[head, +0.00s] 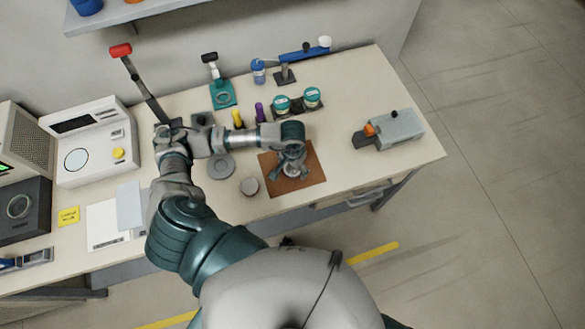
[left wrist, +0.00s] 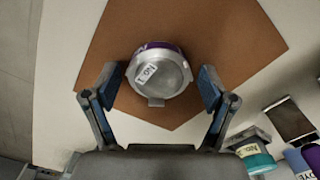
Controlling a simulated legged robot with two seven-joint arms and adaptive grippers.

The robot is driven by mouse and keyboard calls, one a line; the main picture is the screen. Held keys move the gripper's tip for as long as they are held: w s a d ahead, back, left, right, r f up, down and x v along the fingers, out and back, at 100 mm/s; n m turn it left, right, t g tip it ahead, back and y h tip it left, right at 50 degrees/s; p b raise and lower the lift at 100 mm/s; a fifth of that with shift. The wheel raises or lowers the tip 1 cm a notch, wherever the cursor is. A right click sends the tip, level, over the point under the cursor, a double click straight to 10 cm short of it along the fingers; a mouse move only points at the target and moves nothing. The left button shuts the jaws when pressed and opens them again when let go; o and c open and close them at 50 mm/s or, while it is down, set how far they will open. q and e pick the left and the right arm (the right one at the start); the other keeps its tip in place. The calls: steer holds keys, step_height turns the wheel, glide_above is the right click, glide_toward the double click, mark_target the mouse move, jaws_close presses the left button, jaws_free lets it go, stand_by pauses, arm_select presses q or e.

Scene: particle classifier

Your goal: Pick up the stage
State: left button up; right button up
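A round silver piece with a purple band and a small white label (left wrist: 160,72), which looks like the stage, sits on a brown mat (left wrist: 225,45). In the head view it is mostly hidden under my left gripper (head: 292,168), which points down over the brown mat (head: 312,183). In the left wrist view my left gripper (left wrist: 159,82) is open, with one finger on each side of the silver piece. Narrow gaps show beside it, so it is not gripped. My right gripper is not in view.
Two teal-lidded jars (head: 312,97) stand behind the mat. A small round grey tin (head: 249,187) is left of it. A grey device (head: 390,130) stands to the right. A white machine (head: 90,143) is at the left. The table's front right is clear.

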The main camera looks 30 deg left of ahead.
arm_select(q)
steer(key=c, duration=0.9)
steer(key=shift+r, duration=0.2)
steer(key=shift+c, duration=0.2)
